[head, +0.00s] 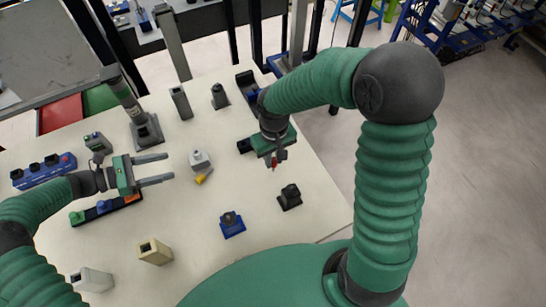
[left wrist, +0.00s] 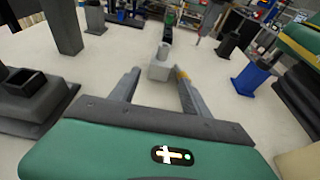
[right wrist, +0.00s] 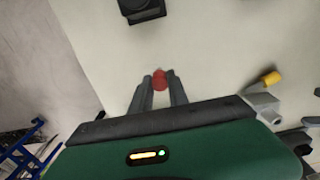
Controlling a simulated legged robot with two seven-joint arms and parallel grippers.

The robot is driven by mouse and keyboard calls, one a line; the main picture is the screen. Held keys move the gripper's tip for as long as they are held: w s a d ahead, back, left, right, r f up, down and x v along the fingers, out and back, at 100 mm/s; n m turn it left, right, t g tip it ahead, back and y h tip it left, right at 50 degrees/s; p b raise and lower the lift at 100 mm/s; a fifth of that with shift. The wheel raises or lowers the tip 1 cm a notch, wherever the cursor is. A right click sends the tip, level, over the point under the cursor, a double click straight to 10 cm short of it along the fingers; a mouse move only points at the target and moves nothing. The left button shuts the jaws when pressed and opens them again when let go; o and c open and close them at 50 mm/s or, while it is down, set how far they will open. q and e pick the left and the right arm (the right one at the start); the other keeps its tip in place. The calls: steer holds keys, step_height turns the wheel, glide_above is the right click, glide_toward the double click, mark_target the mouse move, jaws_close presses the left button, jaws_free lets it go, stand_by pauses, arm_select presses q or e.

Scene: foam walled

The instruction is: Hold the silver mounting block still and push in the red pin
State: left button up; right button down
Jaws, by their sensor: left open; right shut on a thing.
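The silver mounting block (head: 200,161) stands upright on the table, with a yellow piece (head: 203,178) at its near side. My left gripper (head: 169,168) is open, its fingers pointing at the block from the left. In the left wrist view the block (left wrist: 159,70) shows just beyond the fingertips, apart from them as far as I can tell. My right gripper (head: 277,157) is shut on the red pin (head: 274,166), to the right of the block and pointing down. In the right wrist view the pin's red end (right wrist: 160,80) shows between the fingertips; the block (right wrist: 262,102) is partly hidden at the right.
A black block (head: 289,196) and a blue block (head: 232,224) stand near the right gripper. A beige block (head: 155,251) and a white block (head: 92,280) stand at the front. A blue rack (head: 44,171) lies at the left. The table between the grippers is mostly clear around the silver block.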

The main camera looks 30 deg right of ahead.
mark_target(193, 159)
arm_select(q)
steer(key=shift+d, duration=0.5)
arm_select(e)
steer(key=shift+s, duration=0.1)
arm_select(q)
steer(key=x, duration=0.9)
steer(key=shift+b, duration=0.4)
arm_select(e)
steer(key=shift+d+f, duration=0.1)
steer(key=shift+f, duration=0.35)
